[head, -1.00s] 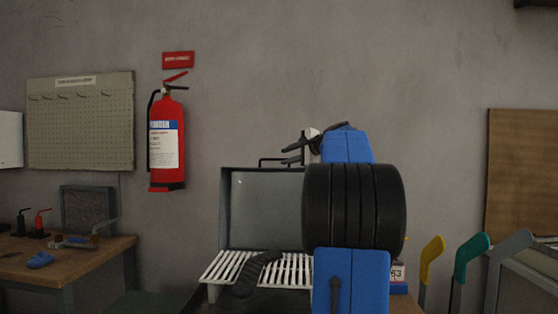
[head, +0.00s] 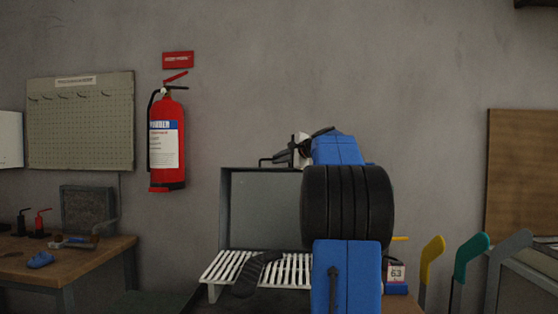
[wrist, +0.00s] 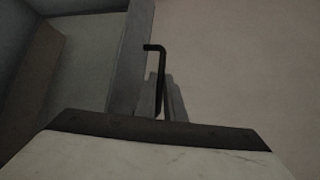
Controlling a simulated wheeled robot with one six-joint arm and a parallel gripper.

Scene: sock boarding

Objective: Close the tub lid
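The tub lid (head: 262,208) looks like a grey, framed panel standing upright behind a white slatted rack. A thin black bar handle (head: 270,160) sticks up at its top edge. In the wrist view the bent black handle (wrist: 161,80) rises in the middle beside a grey edge of the lid (wrist: 128,60). My gripper (head: 298,152) is at the top right of the lid, close to the handle, and partly hidden by my blue and black arm. The tub itself is mostly hidden behind the rack and arm.
A dark sock (head: 257,273) lies over the slatted rack (head: 222,268). A yellow board (head: 432,257), a teal board (head: 470,255) and a grey board (head: 510,250) stand at right. A wooden bench (head: 90,255) is at left. The wall above the lid is clear.

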